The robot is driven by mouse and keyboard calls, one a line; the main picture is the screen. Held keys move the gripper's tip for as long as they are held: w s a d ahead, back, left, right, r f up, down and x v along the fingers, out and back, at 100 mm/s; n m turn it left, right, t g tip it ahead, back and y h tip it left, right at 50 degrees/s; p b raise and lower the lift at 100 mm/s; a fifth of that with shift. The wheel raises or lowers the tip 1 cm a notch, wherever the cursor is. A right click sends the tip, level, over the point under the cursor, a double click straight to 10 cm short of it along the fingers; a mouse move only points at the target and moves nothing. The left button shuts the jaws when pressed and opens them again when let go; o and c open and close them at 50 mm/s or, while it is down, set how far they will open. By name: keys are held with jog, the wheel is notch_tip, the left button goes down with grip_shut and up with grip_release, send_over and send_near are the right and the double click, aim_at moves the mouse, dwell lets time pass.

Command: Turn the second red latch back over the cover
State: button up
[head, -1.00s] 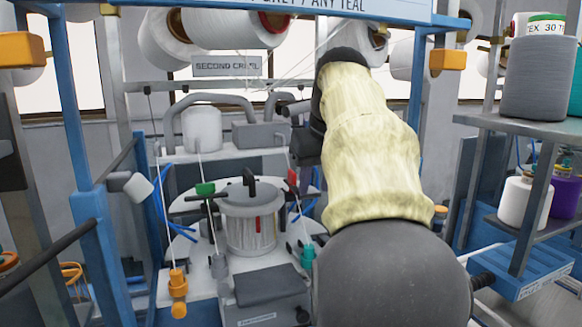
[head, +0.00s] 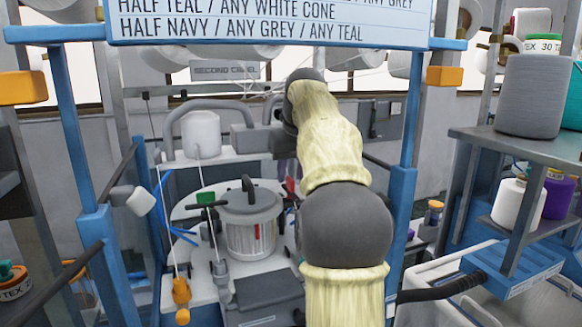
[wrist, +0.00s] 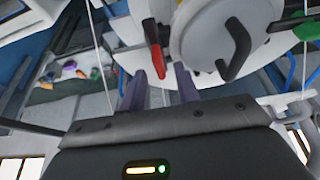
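The grey round cover (head: 262,200) with a black handle sits on a clear drum. One red latch (head: 290,186) shows at the cover's right edge, partly crowded by my arm. In the wrist view this red latch (wrist: 152,35), with a black end, stands beside the cover (wrist: 205,40); I cannot tell whether its tip overlaps the rim. My gripper (wrist: 160,87) has its two purple fingers apart with nothing between them. The latch appears beyond the fingertips, closer to the left one; contact is not visible. In the head view the fingers are mostly hidden behind my arm.
Thin threads run down beside the drum to an orange fitting (head: 181,291). Blue posts (head: 72,130) frame the sides. A shelf with cones (head: 540,95) stands at right.

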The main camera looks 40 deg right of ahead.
jog(key=shift+f, duration=0.5)
jog(key=shift+c, duration=0.2)
grip_shut()
